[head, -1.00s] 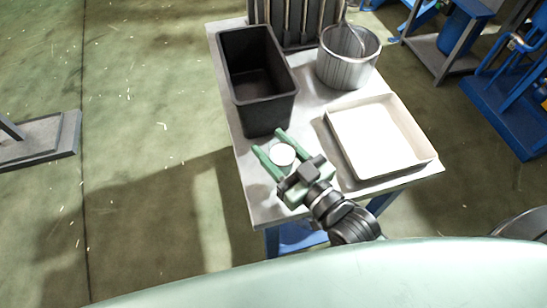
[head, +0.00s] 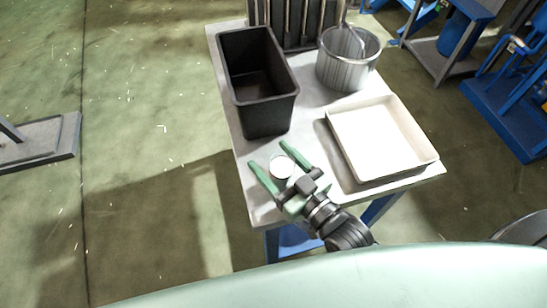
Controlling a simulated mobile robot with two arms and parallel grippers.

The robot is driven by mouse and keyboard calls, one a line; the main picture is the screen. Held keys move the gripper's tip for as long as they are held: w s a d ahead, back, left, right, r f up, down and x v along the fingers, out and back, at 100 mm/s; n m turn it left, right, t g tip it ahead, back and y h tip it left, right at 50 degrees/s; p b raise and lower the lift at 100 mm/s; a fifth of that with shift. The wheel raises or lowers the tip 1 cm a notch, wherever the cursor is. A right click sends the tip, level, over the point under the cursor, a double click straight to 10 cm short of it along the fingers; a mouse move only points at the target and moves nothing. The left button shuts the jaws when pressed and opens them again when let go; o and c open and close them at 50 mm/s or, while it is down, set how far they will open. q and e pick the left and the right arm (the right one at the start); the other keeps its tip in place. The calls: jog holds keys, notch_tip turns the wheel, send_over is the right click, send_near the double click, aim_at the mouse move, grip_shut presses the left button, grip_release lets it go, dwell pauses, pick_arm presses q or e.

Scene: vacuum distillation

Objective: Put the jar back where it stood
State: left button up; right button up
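The jar (head: 281,167), small with a pale round top, is upright on the near left part of the grey table (head: 331,208), in front of the black bin. My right gripper (head: 268,154), with green fingers, is open around it. One finger is on each side of the jar, and a small gap seems to show on both sides. The lower part of the jar is partly hidden by the gripper. My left gripper is not in view.
The black bin (head: 268,117) stands just behind the jar. A white shallow tray (head: 384,172) lies to the right of my gripper. A metal basket (head: 348,77) and a dark rack (head: 272,13) stand at the back of the table.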

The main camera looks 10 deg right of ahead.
jog(key=shift+r, duration=0.15)
jog(key=p+v, duration=0.2)
jog(key=v, duration=1)
jog(key=shift+p, duration=0.4)
